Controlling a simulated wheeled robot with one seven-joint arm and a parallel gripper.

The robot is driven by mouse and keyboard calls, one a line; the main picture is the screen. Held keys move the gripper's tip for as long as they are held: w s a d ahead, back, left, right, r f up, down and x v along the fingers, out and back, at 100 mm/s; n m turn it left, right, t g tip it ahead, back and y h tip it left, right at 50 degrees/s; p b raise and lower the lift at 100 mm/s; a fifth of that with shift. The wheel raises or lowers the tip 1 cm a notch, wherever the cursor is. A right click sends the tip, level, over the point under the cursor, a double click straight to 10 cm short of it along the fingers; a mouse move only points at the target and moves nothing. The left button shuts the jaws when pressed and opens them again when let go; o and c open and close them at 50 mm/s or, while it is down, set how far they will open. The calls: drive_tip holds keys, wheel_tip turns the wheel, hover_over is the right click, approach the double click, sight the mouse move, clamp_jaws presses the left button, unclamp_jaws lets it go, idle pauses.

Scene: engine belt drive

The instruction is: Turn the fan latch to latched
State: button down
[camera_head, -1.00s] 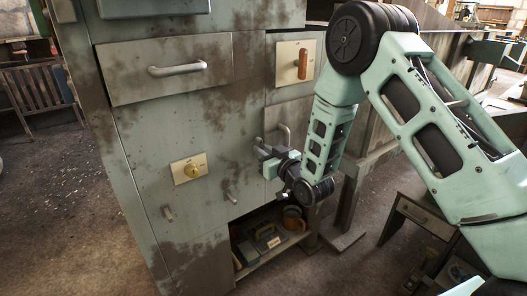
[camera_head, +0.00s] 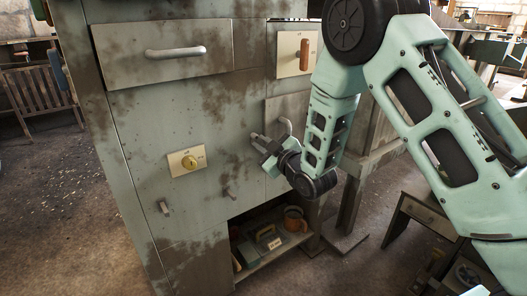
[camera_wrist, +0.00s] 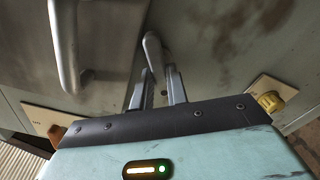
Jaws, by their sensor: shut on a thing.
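My gripper (camera_head: 259,142) is up against the grey-green cabinet front, just left of a small door panel. In the wrist view my gripper (camera_wrist: 160,78) has its two fingers around a short grey metal lever (camera_wrist: 152,48), which I take to be the fan latch. The fingers are shut on it. The lever's rounded end sticks out past the fingertips, and its lower part is partly hidden between them. In the head view the gripper and wrist hide most of the lever, so its exact angle cannot be told there.
Close by is the door's bent metal handle (camera_head: 285,126). A yellow knob (camera_head: 189,162) sits lower left, an orange handle (camera_head: 304,52) upper right, a drawer handle (camera_head: 175,51) upper left. Small grey levers (camera_head: 164,207) are below. An open shelf (camera_head: 262,259) holds several items.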

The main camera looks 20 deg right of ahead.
drive_tip(key=n+b, duration=0.2)
drive_tip(key=n, duration=0.1)
drive_tip(key=n+b, duration=0.2)
drive_tip(key=n, duration=0.2)
drive_tip(key=f+n+b, duration=0.1)
drive_tip(key=n+b, duration=0.1)
drive_tip(key=n, duration=0.2)
drive_tip(key=shift+s+a, duration=0.1)
drive_tip(key=shift+a, duration=0.1)
drive_tip(key=shift+n, duration=0.3)
drive_tip(key=c, duration=1.4)
unclamp_jaws()
drive_tip(key=shift+r, duration=0.1)
drive_tip(key=shift+d, duration=0.1)
drive_tip(key=shift+p+v, duration=2.6)
drive_tip(key=shift+v, duration=3.4)
